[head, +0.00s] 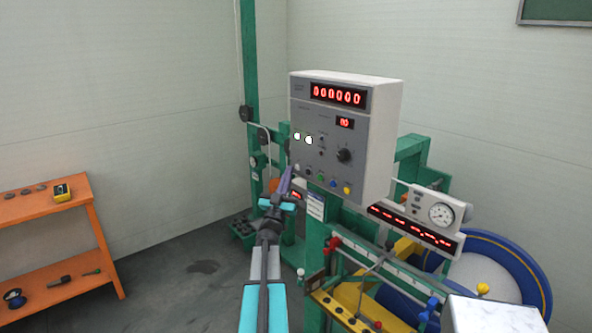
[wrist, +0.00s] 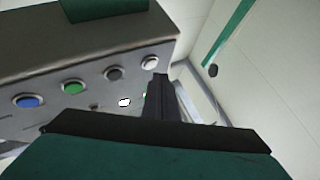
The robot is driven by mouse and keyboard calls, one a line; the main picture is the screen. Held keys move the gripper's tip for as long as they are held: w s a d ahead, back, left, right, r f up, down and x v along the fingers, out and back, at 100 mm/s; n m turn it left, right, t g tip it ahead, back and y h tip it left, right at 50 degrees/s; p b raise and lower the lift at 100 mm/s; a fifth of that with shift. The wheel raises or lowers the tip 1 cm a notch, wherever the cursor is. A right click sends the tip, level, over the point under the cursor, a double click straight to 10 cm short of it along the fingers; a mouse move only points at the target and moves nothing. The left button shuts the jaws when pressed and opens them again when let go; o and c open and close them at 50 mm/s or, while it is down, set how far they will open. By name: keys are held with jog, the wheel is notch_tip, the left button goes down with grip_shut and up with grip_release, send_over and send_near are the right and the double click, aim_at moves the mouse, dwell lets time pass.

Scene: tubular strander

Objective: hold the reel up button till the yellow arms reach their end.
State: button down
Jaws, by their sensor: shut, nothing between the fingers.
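The grey control box (head: 330,130) stands at the centre of the head view, with a row of buttons along its lower edge. In the wrist view that row shows a blue button (wrist: 28,101), a green button (wrist: 73,87), a grey button (wrist: 114,73) and a white button (wrist: 150,63). Their labels cannot be read, so I cannot tell which is reel up. My gripper (head: 288,172) is shut and empty at the box's lower left corner. In the wrist view its tip (wrist: 160,82) is close by the white button; I cannot tell whether they touch.
A blue reel (head: 525,268) stands at the right behind a panel with a round gauge (head: 441,214). Green machine posts (head: 252,80) rise behind my gripper. An orange shelf (head: 70,215) with small items stands at the left, with free floor between.

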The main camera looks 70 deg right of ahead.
jog(key=shift+a, duration=0.1)
jog(key=w+a, duration=0.1)
jog(key=a, duration=0.1)
jog(key=w+a+b, duration=0.1)
jog(key=a, duration=0.1)
jog(key=shift+w, duration=0.4)
dwell(0.7)
